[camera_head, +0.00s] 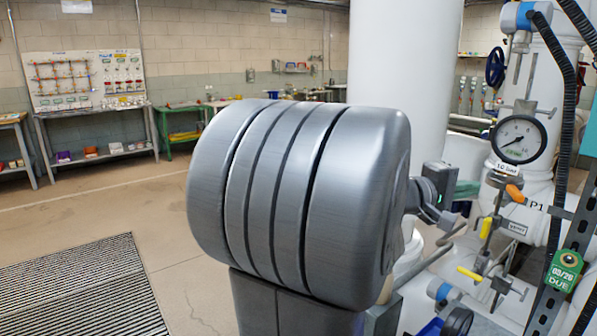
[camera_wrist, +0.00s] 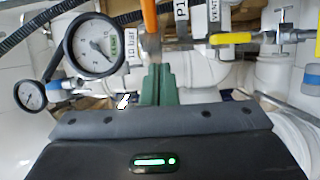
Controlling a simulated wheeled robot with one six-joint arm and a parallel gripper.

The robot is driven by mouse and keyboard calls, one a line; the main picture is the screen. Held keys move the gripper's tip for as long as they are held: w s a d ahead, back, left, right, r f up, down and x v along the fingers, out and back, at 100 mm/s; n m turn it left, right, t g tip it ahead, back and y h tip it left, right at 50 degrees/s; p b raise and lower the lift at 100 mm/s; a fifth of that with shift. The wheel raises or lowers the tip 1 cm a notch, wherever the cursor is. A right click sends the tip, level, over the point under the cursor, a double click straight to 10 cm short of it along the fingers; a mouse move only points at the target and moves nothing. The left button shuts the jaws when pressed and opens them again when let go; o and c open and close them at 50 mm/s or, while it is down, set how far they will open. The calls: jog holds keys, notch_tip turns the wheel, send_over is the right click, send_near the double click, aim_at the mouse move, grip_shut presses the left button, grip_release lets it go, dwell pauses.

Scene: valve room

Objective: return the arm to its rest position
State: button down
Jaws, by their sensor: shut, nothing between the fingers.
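My arm fills the middle of the head view as a large grey ribbed link, with a small dark wrist part (camera_head: 440,185) showing past its right side. My gripper (camera_wrist: 159,70) shows in the wrist view as two green fingers pressed together, with nothing between them. The orange handle also shows in the head view (camera_head: 515,193), right of my wrist.
A pressure gauge (camera_head: 519,139) stands on the pipework at the right, above yellow handles (camera_head: 486,227). A green tag (camera_head: 564,270) hangs lower right. A thick white column (camera_head: 400,80) rises behind my arm. The floor at left is open, with a grate (camera_head: 80,290) and benches (camera_head: 95,130) beyond.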

jog(key=shift+w+a+r+p, duration=0.1)
jog(key=shift+w+r+p, duration=0.25)
jog(key=shift+p, duration=1.4)
jog(key=shift+r+g+p, duration=0.1)
jog(key=shift+g+p, duration=0.2)
jog(key=shift+p, duration=0.1)
